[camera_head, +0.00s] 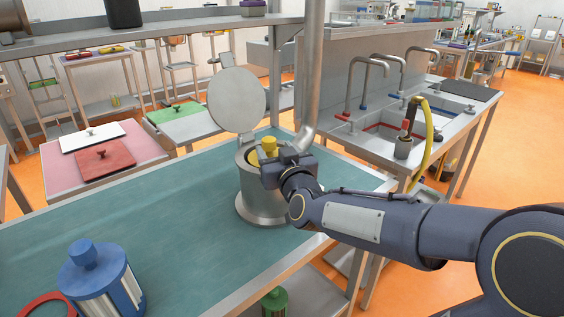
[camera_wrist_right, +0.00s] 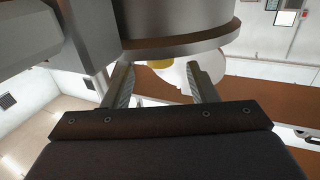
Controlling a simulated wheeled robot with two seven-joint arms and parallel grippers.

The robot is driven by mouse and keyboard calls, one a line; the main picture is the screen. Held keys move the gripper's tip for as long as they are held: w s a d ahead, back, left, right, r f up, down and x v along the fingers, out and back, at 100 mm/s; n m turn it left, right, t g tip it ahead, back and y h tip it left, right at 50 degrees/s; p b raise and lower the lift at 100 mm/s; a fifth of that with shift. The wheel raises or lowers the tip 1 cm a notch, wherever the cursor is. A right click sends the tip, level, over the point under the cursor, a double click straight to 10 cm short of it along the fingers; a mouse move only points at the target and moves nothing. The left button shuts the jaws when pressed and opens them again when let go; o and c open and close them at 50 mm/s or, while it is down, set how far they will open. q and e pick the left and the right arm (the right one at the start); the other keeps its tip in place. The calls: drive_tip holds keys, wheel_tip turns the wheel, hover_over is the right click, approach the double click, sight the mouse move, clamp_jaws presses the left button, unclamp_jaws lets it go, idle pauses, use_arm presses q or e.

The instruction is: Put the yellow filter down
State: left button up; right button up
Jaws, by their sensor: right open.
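The yellow filter (camera_head: 268,147) shows as a yellow knob and a bit of yellow body at the mouth of a round metal housing (camera_head: 262,208). It looks to be inside the housing, but how deep it sits is hidden. The housing's round lid (camera_head: 237,99) stands open behind it. My right gripper (camera_head: 272,163) is at the housing's top, beside the filter's knob. In the right wrist view its two fingers (camera_wrist_right: 164,82) are apart with nothing clearly between them, and a small yellow patch (camera_wrist_right: 160,64) shows beyond. My left gripper is not in view.
A blue filter (camera_head: 100,280) stands on the green table top (camera_head: 165,225) at the front left, next to a red ring (camera_head: 48,305). A metal pipe (camera_head: 312,80) rises behind the housing. A sink with taps (camera_head: 375,115) is at the right. The table's middle is clear.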

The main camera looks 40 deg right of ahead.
drive_tip(key=shift+v, duration=2.35)
